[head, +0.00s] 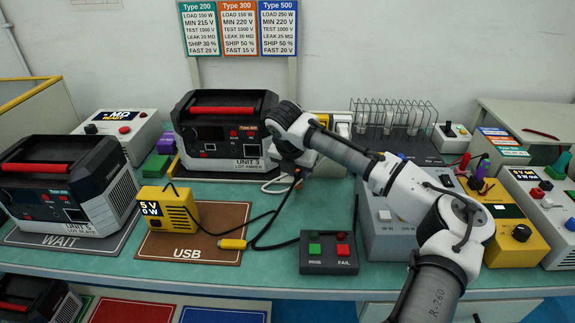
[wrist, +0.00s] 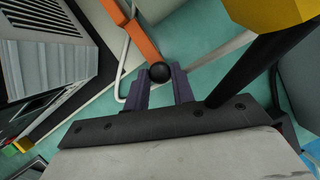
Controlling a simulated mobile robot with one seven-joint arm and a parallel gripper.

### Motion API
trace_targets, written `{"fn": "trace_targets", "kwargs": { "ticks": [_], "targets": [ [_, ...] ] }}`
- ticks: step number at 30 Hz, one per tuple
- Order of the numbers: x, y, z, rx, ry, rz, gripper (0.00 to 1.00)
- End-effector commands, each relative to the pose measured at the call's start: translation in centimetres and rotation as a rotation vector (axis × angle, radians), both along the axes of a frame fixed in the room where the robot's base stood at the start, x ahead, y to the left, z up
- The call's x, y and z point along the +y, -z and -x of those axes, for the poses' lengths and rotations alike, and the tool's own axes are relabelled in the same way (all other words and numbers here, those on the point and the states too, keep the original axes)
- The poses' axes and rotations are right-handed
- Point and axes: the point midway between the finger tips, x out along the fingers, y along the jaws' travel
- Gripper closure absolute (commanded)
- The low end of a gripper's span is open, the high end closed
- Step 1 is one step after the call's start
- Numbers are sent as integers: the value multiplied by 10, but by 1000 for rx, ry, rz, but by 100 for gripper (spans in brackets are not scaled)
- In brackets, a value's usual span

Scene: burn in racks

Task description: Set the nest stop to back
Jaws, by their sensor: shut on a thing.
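The nest stop appears in the wrist view as an orange bar (wrist: 141,38) with a round black knob (wrist: 160,72) at its near end. My gripper (wrist: 160,85) has its two dark fingers on either side of the knob and is shut on it. In the head view my gripper (head: 297,172) is low at the right side of the power unit marked UNIT 3 (head: 225,130). My wrist hides the stop there. I cannot tell which position the stop is in.
A yellow USB load box (head: 172,210) and its cable (head: 262,232) lie in front. A PASS/FAIL button box (head: 328,252) stands at the bench's front edge. Another unit (head: 70,180) sits on the WAIT mat (head: 115,238). A wire rack (head: 393,115) stands behind my arm.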

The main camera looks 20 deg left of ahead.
Motion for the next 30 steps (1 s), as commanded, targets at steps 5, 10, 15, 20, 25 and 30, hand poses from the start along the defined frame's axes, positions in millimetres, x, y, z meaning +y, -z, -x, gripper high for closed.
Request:
{"fn": "trace_targets", "kwargs": {
  "ticks": [5,10,15,20,25,30],
  "targets": [
    [-5,0,-2,-2,5,6,100],
    [-6,0,-2,-2,7,7,73],
    [-5,0,-2,-2,5,6,53],
    [-4,0,-2,-1,4,5,53],
    [-3,-4,0,-3,3,5,53],
    [-2,-25,9,-4,1,3,53]
  ]
}}
